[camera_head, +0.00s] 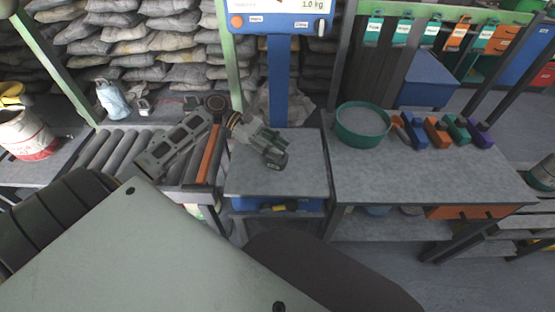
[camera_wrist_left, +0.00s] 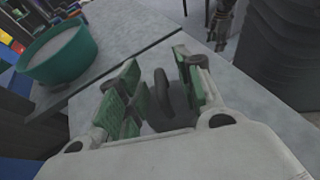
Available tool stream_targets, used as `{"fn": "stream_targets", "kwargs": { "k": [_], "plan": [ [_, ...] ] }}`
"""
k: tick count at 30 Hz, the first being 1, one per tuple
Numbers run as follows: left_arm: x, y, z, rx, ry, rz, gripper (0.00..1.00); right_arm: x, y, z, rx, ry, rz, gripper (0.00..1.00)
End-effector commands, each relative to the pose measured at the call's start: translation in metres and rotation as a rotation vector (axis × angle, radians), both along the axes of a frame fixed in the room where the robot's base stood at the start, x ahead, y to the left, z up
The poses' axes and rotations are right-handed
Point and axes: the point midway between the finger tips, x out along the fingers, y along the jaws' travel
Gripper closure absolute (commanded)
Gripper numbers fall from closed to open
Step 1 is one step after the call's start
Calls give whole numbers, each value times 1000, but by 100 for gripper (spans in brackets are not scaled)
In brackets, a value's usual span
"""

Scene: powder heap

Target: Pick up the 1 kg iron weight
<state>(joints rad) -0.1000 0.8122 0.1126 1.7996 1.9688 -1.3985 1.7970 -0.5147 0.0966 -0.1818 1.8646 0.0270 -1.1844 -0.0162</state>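The 1 kg iron weight (camera_head: 275,160) is a small dark block on the grey scale platform (camera_head: 300,178). My left gripper (camera_head: 265,145) reaches in from the left, low over the weight. In the wrist view this gripper (camera_wrist_left: 158,90) is open, its green pads on both sides of the handle, with a gap on the right. The weight's lower part is partly hidden. The scale display (camera_head: 290,6) reads 1.0 kg. A dark shape at the wrist view's top may be my right gripper (camera_wrist_left: 222,22); its fingers are unclear.
The blue scale post (camera_head: 281,80) rises behind the platform. A roller conveyor (camera_head: 110,152) lies to the left.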

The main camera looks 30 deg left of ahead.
Motion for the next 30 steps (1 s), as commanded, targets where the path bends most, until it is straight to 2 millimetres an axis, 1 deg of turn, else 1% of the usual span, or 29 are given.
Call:
{"fn": "stream_targets", "kwargs": {
  "k": [4,16,24,30],
  "plan": [
    [0,-3,-1,0,-1,0,64,0,1,3,1,1,1,22],
    [0,-3,-1,0,-1,0,64,0,1,3,1,0,1,22],
    [0,-2,-1,1,-1,0,99,0,1,3,1,0,1,22],
    [0,-2,-1,1,-1,0,100,0,1,2,1,1,1,22]
  ]
}}
